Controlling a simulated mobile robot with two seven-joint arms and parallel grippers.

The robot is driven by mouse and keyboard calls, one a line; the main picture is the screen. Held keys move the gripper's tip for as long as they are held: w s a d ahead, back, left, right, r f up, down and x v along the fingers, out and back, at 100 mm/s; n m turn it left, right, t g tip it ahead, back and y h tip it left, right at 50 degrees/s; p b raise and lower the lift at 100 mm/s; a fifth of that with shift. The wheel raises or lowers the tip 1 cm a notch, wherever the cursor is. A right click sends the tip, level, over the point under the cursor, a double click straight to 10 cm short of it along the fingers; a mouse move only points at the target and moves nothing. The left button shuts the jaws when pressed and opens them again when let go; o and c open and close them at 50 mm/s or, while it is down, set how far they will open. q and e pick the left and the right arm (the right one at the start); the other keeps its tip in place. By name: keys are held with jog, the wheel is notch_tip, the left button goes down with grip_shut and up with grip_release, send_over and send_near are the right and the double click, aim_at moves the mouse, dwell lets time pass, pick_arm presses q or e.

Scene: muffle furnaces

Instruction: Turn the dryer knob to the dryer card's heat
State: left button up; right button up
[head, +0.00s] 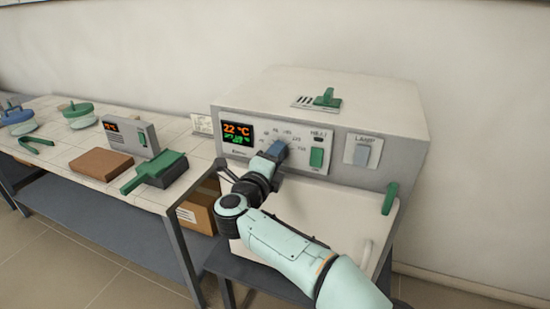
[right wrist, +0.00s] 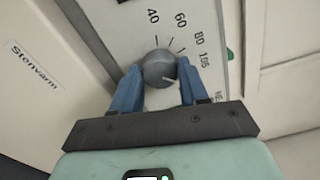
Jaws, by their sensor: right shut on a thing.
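The grey box oven with the dial (head: 325,100) stands on a dark stand; its display (head: 238,133) reads 22 °C in orange, with a smaller green line that I cannot read surely. My right gripper (head: 278,150) is at its dial and hides the knob there. In the right wrist view the round grey knob (right wrist: 159,66) sits between the blue fingers of my right gripper (right wrist: 159,88), which is shut on it. A short white line shows on the knob's lower right. Dial numbers 40, 60, 80 and 105 show beside it. My left gripper is out of view.
A green switch (head: 316,157) and a lamp switch (head: 362,154) are right of the dial. A small white card (head: 202,124), unreadable, stands by the oven's left side. The left bench holds a brown block (head: 101,164), a small display unit (head: 131,134) and green-handled items.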

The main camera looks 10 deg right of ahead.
jog(key=o, duration=1.1)
jog(key=shift+c, duration=0.2)
jog(key=shift+s, duration=0.1)
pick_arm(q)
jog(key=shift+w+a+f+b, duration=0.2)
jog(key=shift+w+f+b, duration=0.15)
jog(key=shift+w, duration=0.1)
pick_arm(e)
jog(key=v, duration=1.3)
jog(key=shift+s, duration=0.1)
